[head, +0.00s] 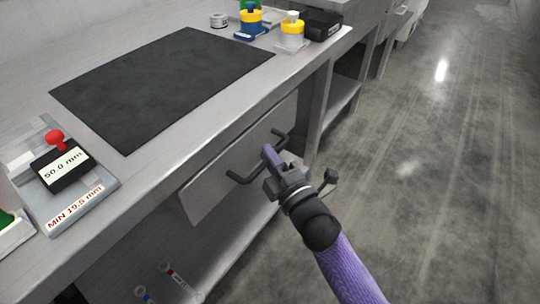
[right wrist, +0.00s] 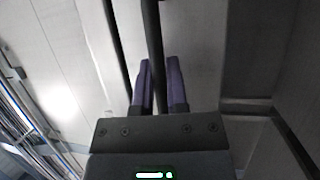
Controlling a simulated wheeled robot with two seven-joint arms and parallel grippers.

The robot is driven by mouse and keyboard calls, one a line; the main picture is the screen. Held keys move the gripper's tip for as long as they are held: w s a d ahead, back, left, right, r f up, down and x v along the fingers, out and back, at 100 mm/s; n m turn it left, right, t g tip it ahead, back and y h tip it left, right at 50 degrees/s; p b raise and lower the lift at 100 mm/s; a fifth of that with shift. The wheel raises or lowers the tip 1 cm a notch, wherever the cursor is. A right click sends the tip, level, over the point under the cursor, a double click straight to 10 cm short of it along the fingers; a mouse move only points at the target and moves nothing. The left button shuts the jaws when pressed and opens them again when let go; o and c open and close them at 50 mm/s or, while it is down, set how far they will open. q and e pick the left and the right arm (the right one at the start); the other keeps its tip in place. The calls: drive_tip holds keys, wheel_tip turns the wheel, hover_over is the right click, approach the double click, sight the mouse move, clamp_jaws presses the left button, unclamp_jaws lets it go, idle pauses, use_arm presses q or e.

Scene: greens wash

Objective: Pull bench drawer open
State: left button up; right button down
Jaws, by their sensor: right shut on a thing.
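The bench drawer shows as a grey front panel (head: 208,192) below the bench top in the head view. A dark bar handle (head: 243,178) stands out from the panel. My right gripper (head: 268,152) is at the middle of the handle, shut on it. In the right wrist view the handle (right wrist: 152,30) runs between the purple fingers of my right gripper (right wrist: 159,80). No opening above the drawer front shows clearly, so I cannot tell whether it stands out from the bench. My left gripper is not in view.
Small tubes (head: 172,272) lie on the lower shelf. The concrete floor (head: 440,150) to the right is clear.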

use_arm(q)
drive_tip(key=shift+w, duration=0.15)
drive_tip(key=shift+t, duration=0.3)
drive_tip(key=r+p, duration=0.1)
drive_tip(key=p, duration=0.1)
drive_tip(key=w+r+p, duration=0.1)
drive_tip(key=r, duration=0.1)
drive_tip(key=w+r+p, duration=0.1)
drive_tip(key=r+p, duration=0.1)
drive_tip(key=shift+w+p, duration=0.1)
drive_tip(key=shift+p, duration=0.25)
use_arm(e)
drive_tip(key=s+d, duration=0.6)
drive_tip(key=d, duration=0.3)
drive_tip(key=s+d, duration=0.7)
drive_tip(key=d, duration=0.2)
drive_tip(key=shift+s+d, duration=0.3)
drive_tip(key=shift+d, duration=0.1)
